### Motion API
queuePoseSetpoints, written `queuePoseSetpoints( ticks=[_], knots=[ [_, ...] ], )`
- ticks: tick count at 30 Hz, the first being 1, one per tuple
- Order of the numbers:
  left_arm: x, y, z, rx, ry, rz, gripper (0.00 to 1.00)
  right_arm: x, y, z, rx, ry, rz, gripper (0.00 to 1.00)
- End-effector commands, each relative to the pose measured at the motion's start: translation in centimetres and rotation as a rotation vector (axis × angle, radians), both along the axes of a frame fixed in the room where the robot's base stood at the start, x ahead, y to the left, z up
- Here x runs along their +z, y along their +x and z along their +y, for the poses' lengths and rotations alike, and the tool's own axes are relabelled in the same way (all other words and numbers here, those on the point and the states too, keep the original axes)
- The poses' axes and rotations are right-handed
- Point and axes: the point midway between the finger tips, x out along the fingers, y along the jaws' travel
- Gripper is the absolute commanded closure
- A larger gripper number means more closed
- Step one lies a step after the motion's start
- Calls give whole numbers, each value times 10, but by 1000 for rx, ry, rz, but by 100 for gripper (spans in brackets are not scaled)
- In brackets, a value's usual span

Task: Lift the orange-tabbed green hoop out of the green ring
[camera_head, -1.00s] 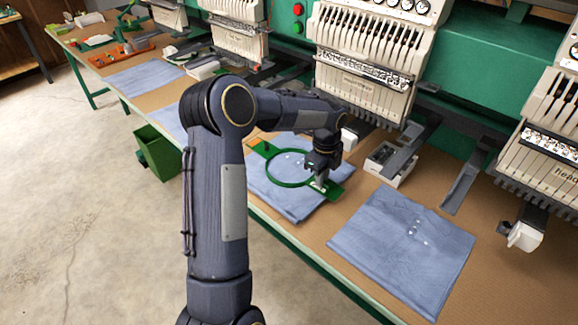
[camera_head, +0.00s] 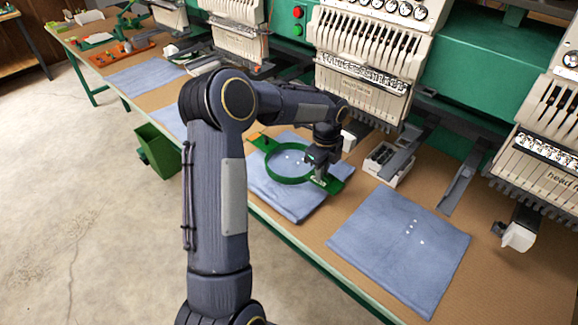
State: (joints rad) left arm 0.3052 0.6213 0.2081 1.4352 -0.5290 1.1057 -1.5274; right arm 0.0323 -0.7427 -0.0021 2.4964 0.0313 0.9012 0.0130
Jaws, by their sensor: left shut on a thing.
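The green hoop (camera_head: 271,174) is a round band over the folded blue cloth in the middle of the table. The flat green piece (camera_head: 341,172) at its right and another green end at its upper left belong to the ring fixture below; I cannot clearly separate ring from hoop. My left gripper (camera_head: 320,178) points down at the hoop's right side and is shut on it. My right gripper is not in view.
Folded blue cloths lie to the right (camera_head: 404,246) and farther left (camera_head: 146,76) on the brown table. White embroidery machine heads (camera_head: 366,62) stand close behind the hoop. A green bin (camera_head: 158,148) stands by the table's front edge.

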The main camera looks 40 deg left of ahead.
Motion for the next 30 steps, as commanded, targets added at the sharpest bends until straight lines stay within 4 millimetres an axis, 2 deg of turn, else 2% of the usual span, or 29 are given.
queuePoseSetpoints(
  ticks=[3,19,30],
  knots=[
    [13,0,0,0,1,-2,100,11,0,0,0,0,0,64],
    [55,0,0,0,0,-2,100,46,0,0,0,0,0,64],
    [56,0,0,2,0,0,100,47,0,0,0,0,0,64]
  ],
)
